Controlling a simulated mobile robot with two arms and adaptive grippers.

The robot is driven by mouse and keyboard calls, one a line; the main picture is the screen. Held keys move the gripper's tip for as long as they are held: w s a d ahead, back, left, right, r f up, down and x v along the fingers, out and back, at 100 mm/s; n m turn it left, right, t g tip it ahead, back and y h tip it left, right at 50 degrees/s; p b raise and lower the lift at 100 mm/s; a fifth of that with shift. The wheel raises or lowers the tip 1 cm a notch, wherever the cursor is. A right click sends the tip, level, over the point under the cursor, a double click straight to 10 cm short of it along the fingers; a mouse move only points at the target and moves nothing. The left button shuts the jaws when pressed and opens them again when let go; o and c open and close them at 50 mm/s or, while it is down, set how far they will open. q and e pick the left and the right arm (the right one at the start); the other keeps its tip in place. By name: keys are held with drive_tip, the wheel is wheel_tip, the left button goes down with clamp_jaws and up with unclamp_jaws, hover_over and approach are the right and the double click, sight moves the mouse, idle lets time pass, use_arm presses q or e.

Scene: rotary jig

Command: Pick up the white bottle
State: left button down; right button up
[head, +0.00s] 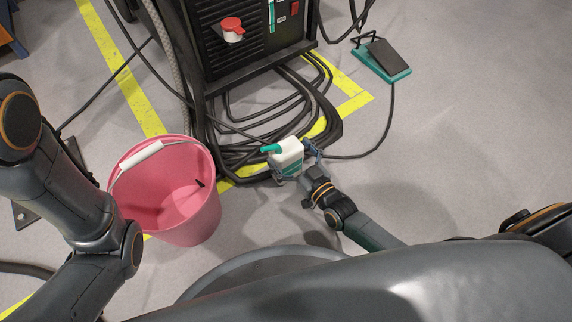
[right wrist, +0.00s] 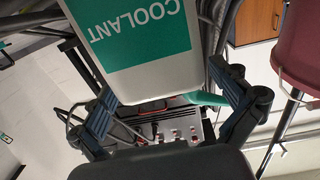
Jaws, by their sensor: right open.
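The white bottle (head: 288,155) has a teal cap and a teal label, and stands by the coiled black cables in the head view. In the right wrist view the bottle (right wrist: 140,42) fills the upper middle, its label reading COOLANT upside down. My right gripper (head: 293,161) is open, with its fingers on either side of the bottle. In the right wrist view the fingers of the gripper (right wrist: 168,95) flank the bottle; I cannot tell whether they touch it. My left arm shows at the left of the head view, but its gripper is out of view.
A pink bucket (head: 202,212) with a white handle grip stands left of the bottle. A black machine (head: 250,45) with a red knob stands behind, with coiled cables (head: 240,110) at its foot. A teal foot pedal (head: 381,60) lies at the back right. The floor on the right is clear.

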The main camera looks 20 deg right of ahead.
drive_tip(key=shift+w+a+r, duration=0.1)
drive_tip(key=shift+w+a, duration=0.05)
drive_tip(key=shift+w, duration=0.4)
drive_tip(key=c, duration=1.3)
drive_tip(key=shift+r, duration=0.1)
drive_tip(key=c, duration=0.4)
drive_tip(key=shift+r, duration=0.15)
